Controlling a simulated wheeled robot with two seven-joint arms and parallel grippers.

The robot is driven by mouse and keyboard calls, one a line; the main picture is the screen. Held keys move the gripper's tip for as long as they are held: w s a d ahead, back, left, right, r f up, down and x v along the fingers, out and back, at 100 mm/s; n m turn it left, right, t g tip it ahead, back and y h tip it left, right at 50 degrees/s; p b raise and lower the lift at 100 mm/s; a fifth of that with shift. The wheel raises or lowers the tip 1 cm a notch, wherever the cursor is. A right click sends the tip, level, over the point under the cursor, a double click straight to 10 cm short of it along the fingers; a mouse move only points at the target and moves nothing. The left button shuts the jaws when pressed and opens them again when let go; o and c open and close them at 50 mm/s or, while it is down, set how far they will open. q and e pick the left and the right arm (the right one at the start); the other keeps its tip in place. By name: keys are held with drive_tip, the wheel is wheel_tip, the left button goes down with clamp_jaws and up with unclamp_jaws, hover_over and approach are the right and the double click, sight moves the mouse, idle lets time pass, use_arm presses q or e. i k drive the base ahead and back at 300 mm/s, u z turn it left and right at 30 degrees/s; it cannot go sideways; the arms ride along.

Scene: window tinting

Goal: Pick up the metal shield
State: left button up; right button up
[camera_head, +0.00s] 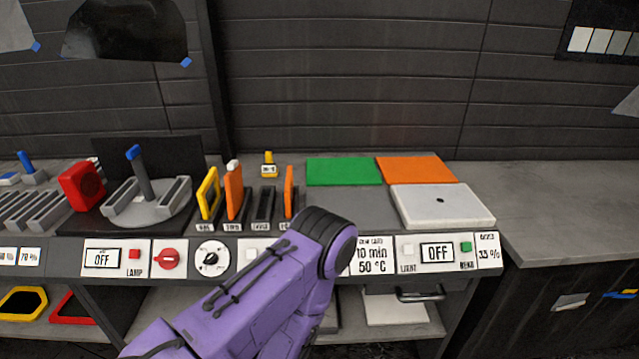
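I cannot say for sure which thing is the metal shield. A dark upright panel (178,155) stands at the back left of the bench, behind a round grey stand (150,208) with a blue-tipped post. A purple arm of mine reaches up from the bottom, its black joint in front of the bench's front panel, hiding part of it. Neither of my grippers shows.
Green (343,171) and orange (416,169) sheets lie behind the pale plate. Yellow (208,193) and orange (234,192) upright pieces stand in slots mid-bench. A red box (82,186) is at left. A bare grey counter (570,205) extends right. A drawer handle (420,296) protrudes below.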

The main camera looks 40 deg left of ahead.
sight(234, 186)
drive_tip(key=z, duration=1.4)
drive_tip(key=k, duration=1.4)
drive_tip(key=u, duration=1.6)
